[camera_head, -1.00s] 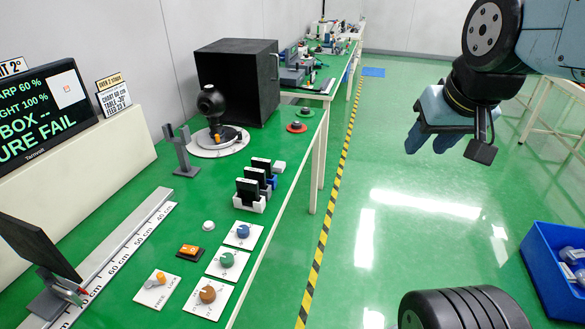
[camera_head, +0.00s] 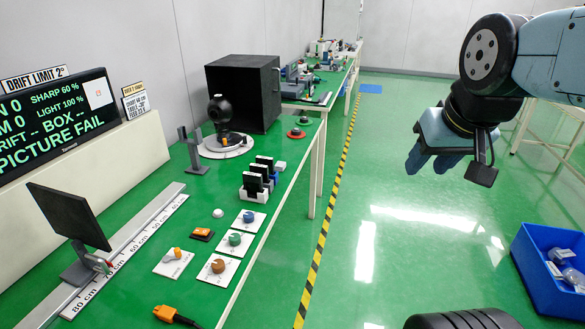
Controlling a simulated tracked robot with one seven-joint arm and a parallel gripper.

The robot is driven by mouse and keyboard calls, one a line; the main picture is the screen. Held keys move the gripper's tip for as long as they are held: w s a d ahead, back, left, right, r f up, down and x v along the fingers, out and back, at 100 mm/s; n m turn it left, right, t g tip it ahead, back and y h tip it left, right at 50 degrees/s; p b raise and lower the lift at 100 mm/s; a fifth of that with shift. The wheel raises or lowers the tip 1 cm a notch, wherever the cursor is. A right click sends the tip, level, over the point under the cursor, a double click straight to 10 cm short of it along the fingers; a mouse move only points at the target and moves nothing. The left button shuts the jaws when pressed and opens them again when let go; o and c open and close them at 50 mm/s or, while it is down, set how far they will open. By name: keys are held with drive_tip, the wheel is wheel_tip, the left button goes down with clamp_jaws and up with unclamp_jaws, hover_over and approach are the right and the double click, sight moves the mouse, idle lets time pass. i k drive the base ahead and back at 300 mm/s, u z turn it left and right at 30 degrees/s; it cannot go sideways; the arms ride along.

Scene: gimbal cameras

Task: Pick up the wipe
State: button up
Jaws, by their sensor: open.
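I cannot make out for sure which thing is the wipe. My gripper (camera_head: 425,162) is open and empty. It hangs over the floor at the right, well away from the bench, with its blue fingers pointing down.
Knob plates (camera_head: 235,243), an orange connector (camera_head: 172,315), a black box (camera_head: 243,93) and a round-based camera (camera_head: 220,110) share the bench. A blue bin (camera_head: 535,280) stands right. Floor between is open.

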sight(280, 166)
drive_tip(key=u, duration=0.2)
drive_tip(key=i, duration=0.95)
drive_tip(key=z, duration=0.1)
